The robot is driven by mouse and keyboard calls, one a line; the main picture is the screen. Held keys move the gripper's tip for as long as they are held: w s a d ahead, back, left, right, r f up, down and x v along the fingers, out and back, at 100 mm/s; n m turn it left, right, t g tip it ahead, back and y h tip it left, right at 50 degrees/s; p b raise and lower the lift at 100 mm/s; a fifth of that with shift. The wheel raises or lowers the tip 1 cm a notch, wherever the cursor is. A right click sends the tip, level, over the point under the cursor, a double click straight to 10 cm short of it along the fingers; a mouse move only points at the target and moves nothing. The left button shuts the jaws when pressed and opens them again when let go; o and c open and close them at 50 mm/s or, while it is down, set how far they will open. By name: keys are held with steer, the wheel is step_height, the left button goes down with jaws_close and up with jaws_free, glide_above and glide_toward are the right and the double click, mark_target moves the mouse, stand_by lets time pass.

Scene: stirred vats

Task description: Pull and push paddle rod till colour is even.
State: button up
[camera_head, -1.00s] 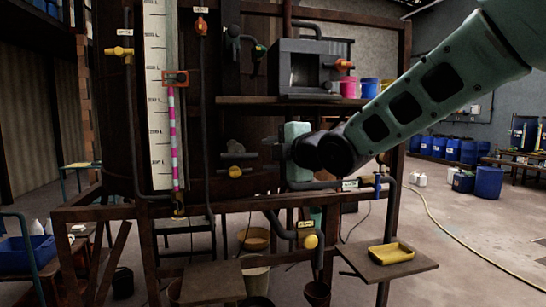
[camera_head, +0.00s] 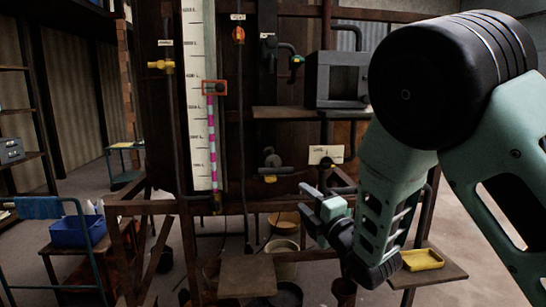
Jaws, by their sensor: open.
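My gripper (camera_head: 318,208) is open and seems empty, in front of the wooden frame and right of the scale. I cannot tell for sure which part is the paddle rod. A thin dark upright rod or pipe (camera_head: 241,130) with an orange-red fitting (camera_head: 238,35) at its top runs down right of the white scale. My gripper is to its right and apart from it in the picture. A dark fitting (camera_head: 270,162) sticks out from the dark boards, up and left of my gripper.
The white scale (camera_head: 197,130) carries a pink and white striped column (camera_head: 212,150) and an orange slider frame (camera_head: 214,87). A yellow tray (camera_head: 422,259) sits on a low right shelf. A blue bin (camera_head: 77,231) stands left. My arm hides much of the right.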

mark_target(275, 172)
steer(key=p+x, duration=0.4)
steer(key=x, duration=0.4)
steer(key=p+x, duration=0.5)
steer(key=x, duration=0.3)
steer(key=shift+d+r, duration=0.15)
steer(key=shift+r, duration=0.1)
steer(key=shift+w+a, duration=0.3)
steer(key=shift+w, duration=0.25)
jaws_close()
